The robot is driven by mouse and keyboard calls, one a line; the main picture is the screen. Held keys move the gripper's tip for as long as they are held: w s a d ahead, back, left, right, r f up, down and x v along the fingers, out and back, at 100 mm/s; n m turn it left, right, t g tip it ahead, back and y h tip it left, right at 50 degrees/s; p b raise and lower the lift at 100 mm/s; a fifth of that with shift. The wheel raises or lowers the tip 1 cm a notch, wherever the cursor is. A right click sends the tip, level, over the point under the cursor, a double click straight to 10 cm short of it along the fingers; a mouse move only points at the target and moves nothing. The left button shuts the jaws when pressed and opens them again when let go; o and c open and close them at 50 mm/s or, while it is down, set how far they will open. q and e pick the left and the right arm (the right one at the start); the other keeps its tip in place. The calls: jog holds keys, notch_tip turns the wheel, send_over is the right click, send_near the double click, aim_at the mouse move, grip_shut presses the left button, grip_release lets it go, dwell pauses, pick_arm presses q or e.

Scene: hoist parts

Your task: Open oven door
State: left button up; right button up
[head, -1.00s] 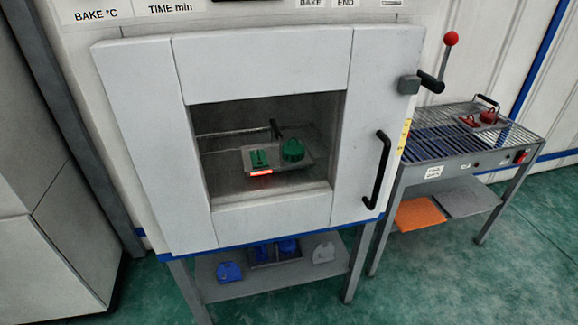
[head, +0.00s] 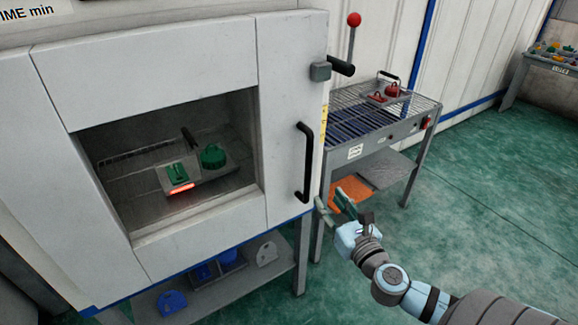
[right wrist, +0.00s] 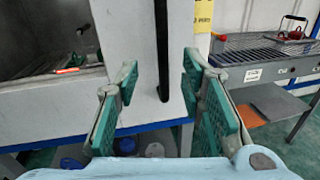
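The oven door (head: 285,118) is a large white front with a window, and it looks shut. Its black vertical handle (head: 305,162) is on the right side of the door. A grey latch block with a black grip and a red-knobbed lever (head: 353,40) sits at the upper right edge. My right gripper (head: 332,202) is open and empty, just right of and below the handle. In the right wrist view the black handle (right wrist: 162,50) stands upright between and beyond the green-padded open fingers (right wrist: 158,95). My left gripper is not in view.
Inside the window a tray (head: 200,172) holds green parts. Right of the oven stands a grill-topped cart (head: 372,112) with a tray of red parts and an orange shelf piece. Blue and grey parts lie on the shelf below the oven. Green floor at right is clear.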

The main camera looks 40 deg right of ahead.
aim_at(309, 171)
jog(key=shift+n, duration=0.3)
jog(key=p+x, duration=0.2)
jog(key=x, duration=1.1)
jog(key=shift+w+d, duration=0.15)
jog(key=shift+w, duration=0.2)
jog(key=shift+d, duration=0.1)
